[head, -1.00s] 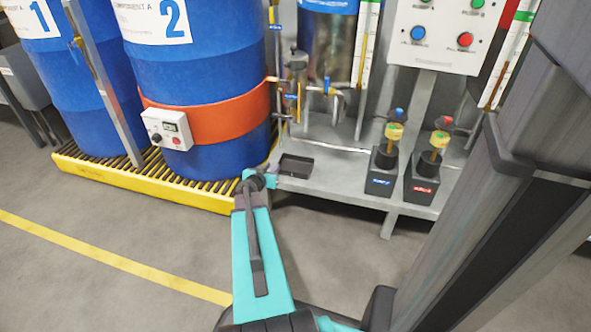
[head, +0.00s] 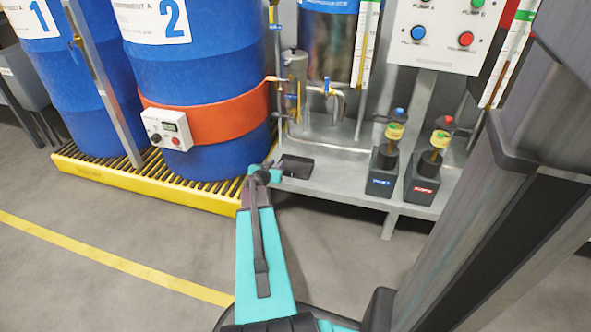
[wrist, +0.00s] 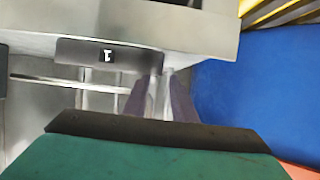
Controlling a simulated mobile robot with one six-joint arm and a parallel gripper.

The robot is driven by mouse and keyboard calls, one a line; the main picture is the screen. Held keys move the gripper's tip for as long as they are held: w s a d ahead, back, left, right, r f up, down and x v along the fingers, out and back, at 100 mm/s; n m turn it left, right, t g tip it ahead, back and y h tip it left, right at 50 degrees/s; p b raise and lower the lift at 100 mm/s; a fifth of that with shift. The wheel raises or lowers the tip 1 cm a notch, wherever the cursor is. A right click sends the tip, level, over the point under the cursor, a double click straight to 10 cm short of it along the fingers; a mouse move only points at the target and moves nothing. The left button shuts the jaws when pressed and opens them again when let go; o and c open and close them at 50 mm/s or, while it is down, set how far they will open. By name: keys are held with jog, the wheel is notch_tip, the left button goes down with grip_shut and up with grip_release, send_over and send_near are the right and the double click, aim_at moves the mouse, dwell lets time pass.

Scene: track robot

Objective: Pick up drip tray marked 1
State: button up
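The drip tray marked 1 (head: 297,166) is a small dark tray at the front left of the metal platform. In the head view it appears tilted. In the wrist view, the tray (wrist: 82,52) shows a dark face with a white 1 upside down. My gripper (head: 278,172) is at the tray's left end. In the wrist view, my two grey fingers (wrist: 166,80) reach its right end and appear closed on its end wall; the contact is partly hidden.
The metal platform (head: 340,188) carries a tank, pipes and two pumps (head: 383,170) (head: 422,178) right of the tray. Large blue drums (head: 205,85) stand on a yellow grated pallet (head: 150,188) to the left. The floor (head: 130,240) in front is clear.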

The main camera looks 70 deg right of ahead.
aim_at(295, 167)
jog(key=shift+d, duration=0.1)
jog(key=shift+b+x, duration=0.55)
jog(key=shift+x, duration=2)
jog(key=shift+r, duration=0.1)
grip_shut()
